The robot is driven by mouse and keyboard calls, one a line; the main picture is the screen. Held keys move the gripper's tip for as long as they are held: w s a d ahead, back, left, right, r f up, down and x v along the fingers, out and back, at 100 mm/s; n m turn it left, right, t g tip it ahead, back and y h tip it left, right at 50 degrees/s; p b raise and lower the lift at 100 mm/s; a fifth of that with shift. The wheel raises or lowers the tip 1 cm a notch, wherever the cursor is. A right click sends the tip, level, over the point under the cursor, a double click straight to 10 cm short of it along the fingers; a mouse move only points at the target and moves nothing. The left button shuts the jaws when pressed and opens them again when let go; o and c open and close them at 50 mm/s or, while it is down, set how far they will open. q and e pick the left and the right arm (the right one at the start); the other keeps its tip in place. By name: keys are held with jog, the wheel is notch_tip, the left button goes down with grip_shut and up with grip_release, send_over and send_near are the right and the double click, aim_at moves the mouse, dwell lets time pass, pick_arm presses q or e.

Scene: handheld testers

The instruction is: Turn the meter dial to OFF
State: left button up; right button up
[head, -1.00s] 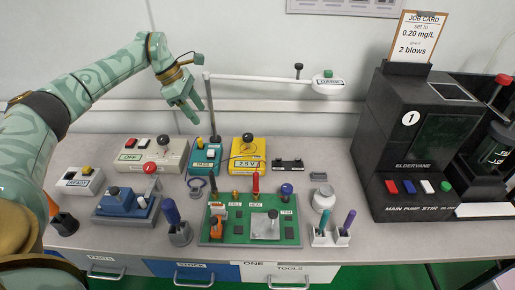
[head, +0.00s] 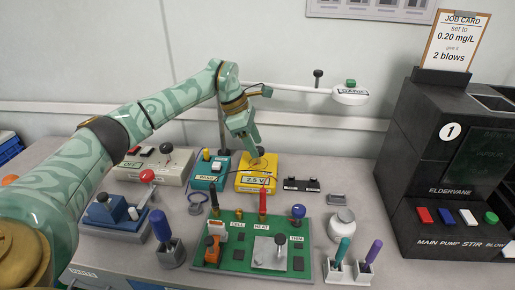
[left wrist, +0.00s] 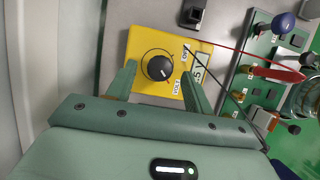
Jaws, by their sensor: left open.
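The meter is a yellow box (head: 246,185) labelled 2.5 V, standing at the back of the bench. My left gripper (head: 255,151) hangs over the meter and partly hides the dial in the head view. In the left wrist view the left gripper (left wrist: 159,72) is open, one finger to each side of the dial, with gaps showing. My right gripper is out of view.
A teal box (head: 207,181) stands close left of the meter, and a black socket block (head: 303,184) lies to its right. A green circuit board (head: 225,256) with a red probe (head: 263,201) is in front. A thin lead runs near the meter.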

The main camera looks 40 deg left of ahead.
pick_arm(q)
jog(key=shift+w+d+f, duration=0.15)
jog(key=shift+w+f, duration=0.05)
jog(key=shift+f, duration=0.3)
jog(key=shift+r, duration=0.1)
jog(key=c, duration=1)
jog(key=shift+s+r, duration=0.1)
